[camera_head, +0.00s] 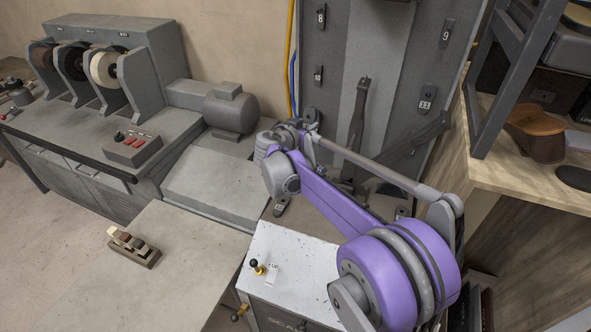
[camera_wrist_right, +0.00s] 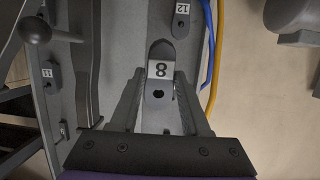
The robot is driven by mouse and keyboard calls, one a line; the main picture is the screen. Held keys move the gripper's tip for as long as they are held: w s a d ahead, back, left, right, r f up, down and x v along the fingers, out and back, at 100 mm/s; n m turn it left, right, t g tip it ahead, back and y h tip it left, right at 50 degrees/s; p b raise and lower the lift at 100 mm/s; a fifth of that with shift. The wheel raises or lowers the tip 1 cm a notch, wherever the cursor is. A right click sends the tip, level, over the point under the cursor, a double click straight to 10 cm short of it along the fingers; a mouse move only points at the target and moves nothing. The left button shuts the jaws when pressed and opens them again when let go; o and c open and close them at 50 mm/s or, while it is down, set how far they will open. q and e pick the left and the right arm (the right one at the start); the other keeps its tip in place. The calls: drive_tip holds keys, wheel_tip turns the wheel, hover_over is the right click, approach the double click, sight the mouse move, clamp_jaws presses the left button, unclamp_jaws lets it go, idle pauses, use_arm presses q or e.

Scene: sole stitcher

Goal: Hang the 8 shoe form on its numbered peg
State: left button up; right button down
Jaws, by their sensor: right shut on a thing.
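The grey shoe form (camera_wrist_right: 160,118) with a white label reading 8 and a dark hole is between the two fingers of my right gripper (camera_wrist_right: 158,98), which is shut on it. In the head view my right gripper (camera_head: 303,128) is in front of the grey peg board (camera_head: 380,40), at its left side, and the form is mostly hidden there. The peg marked 8 (camera_head: 321,17) is on the board's upper left, above my gripper, and looks empty. The form is apart from that peg. My left gripper is not in view.
Pegs marked 10 (camera_head: 317,76), 9 (camera_head: 446,34) and 11 (camera_head: 427,100) are on the board. Dark bars (camera_head: 357,115) stand before it. Yellow and blue cables (camera_head: 290,60) run along its left edge. A grinder bench (camera_head: 160,105) is left, a wooden shelf (camera_head: 520,175) right.

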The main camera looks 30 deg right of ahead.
drive_tip(key=shift+t+h, duration=0.3)
drive_tip(key=shift+h, duration=0.5)
drive_tip(key=w+r, duration=0.1)
drive_tip(key=r, duration=0.3)
drive_tip(key=w+d+r, duration=0.1)
drive_tip(key=r, duration=0.3)
drive_tip(key=w+r, duration=0.1)
drive_tip(key=r, duration=0.3)
drive_tip(key=shift+w+d+r, duration=0.15)
drive_tip(key=shift+d+r, duration=0.15)
drive_tip(key=shift+r, duration=0.05)
wheel_tip(320, 180, up, 12)
drive_tip(key=w+t, duration=0.2)
use_arm(q)
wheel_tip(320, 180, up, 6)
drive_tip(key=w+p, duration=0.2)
drive_tip(key=p, duration=0.2)
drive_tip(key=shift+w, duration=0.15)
use_arm(e)
drive_tip(key=x, duration=0.8)
drive_tip(key=shift+w+h, duration=0.3)
drive_tip(key=shift+w, duration=0.15)
drive_tip(key=shift+d, duration=0.15)
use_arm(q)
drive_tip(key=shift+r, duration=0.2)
use_arm(e)
drive_tip(key=shift+r, duration=0.1)
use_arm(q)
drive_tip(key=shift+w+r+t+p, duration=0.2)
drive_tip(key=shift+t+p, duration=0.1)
